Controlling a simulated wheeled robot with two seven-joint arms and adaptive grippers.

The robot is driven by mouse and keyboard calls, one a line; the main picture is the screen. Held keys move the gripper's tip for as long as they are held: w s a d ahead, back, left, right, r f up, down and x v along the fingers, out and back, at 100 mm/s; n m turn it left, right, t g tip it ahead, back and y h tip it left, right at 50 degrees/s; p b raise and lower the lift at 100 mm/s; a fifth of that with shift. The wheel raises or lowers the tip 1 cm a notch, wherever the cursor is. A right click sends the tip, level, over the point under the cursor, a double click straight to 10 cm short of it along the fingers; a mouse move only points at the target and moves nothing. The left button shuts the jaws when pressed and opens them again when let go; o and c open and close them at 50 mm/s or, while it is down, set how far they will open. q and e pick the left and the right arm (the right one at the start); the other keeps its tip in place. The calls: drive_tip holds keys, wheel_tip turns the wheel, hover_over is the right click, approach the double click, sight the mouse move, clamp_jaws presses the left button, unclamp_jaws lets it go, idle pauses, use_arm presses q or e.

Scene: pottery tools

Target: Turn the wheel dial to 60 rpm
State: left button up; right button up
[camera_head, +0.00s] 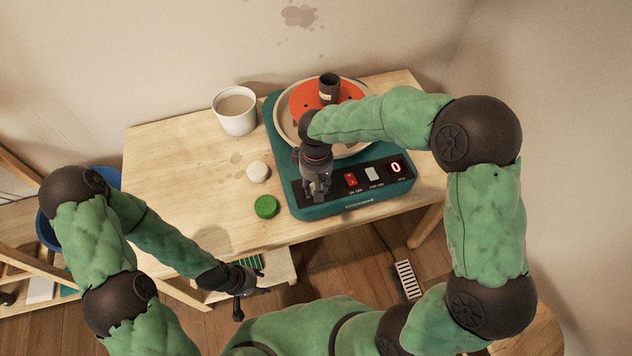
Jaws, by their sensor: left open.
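The teal pottery wheel (345,209) stands on the wooden table, with a black control panel along its front. The panel's red display (396,168) reads 0. A red switch (350,180) and a light grey switch (373,174) sit on the panel. My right gripper (318,192) points down over the left end of the panel. It hides that part, and I cannot make out the dial there or whether the fingers touch or hold it. My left gripper (252,300) is open and empty, low in front of the table edge.
A white cup (236,122) with brownish contents, a pale round lump (258,172) and a green round piece (266,206) lie left of the wheel. A dark jar (329,85) stands on the orange disc (299,99). The table's left part (165,165) is clear.

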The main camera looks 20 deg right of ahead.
drive_tip(key=shift+m, duration=1.2)
drive_tip(key=shift+f, duration=0.1)
drive_tip(key=o, duration=1.2)
drive_tip(key=shift+c, duration=0.2)
wheel_tip(320, 180, up, 12)
drive_tip(key=shift+s, duration=0.1)
